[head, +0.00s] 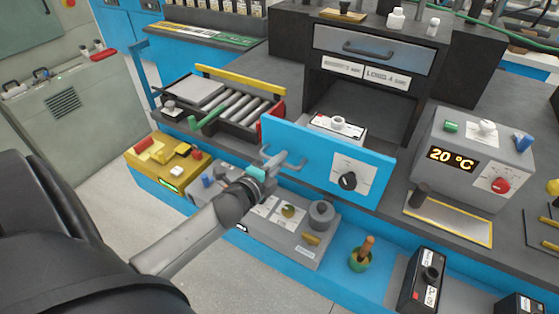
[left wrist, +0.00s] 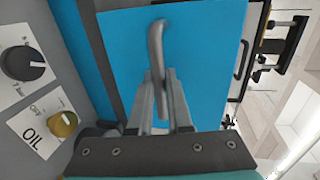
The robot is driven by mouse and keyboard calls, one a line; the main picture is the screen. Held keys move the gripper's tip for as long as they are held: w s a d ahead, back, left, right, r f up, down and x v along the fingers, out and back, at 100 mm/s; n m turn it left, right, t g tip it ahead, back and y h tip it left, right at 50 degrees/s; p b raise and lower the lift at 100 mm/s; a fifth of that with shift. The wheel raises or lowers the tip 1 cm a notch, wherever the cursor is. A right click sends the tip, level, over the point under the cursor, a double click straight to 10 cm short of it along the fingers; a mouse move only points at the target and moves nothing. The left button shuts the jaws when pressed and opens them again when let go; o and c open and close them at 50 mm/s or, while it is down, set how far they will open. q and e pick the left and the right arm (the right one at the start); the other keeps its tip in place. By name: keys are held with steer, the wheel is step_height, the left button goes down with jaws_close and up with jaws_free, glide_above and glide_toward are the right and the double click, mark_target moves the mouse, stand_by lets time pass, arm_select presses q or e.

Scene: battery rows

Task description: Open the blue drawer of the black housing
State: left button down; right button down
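The black housing (head: 412,101) stands on the grey bench, with a grey upper drawer and a dark opening below it. The blue drawer's front (head: 318,158) stands out forward of this opening, and a white-topped item with a knob (head: 338,122) shows behind it. The front carries a grey bar handle (head: 293,162) at left and a dial label at right. My left gripper (head: 272,164) is at the handle. In the left wrist view, the gripper's fingers (left wrist: 162,98) lie on both sides of the handle (left wrist: 155,45) and appear closed on it. My right gripper is out of view.
A roller tray (head: 240,105) with a yellow bar stands left of the drawer. A grey unit reading 20 °C (head: 460,156) stands at right.

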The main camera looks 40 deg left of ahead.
arm_select(q)
steer(key=c, duration=0.9)
jaws_free()
steer(key=shift+o, duration=0.2)
steer(key=shift+s, duration=0.1)
steer(key=p+v, duration=0.1)
steer(key=v, duration=1.4)
steer(key=s+d+f+n+g, duration=0.1)
steer(key=s+f+n+g, duration=0.15)
steer(key=f, duration=0.65)
steer(key=s+d+f+n+g+b, duration=0.1)
steer(key=s+f+n+g, duration=0.15)
steer(key=f, duration=0.65)
steer(key=s+d+f+n+g, duration=0.1)
steer(key=s+f+n+g, duration=0.15)
steer(key=f, duration=0.65)
steer(key=s+d+f+n+g+b, duration=0.1)
steer(key=s+d+f+n+g, duration=0.2)
steer(key=s+f, duration=0.6)
steer(key=s+d+f+n+g+h+b, duration=0.1)
steer(key=s+d+f+n+g, duration=0.2)
steer(key=s+d+f, duration=0.3)
steer(key=s+f+g, duration=0.1)
steer(key=s+f, duration=0.2)
steer(key=s, duration=0.1)
steer(key=shift+d+n+h, duration=0.25)
steer(key=shift+n+h, duration=0.05)
steer(key=shift+n, duration=0.05)
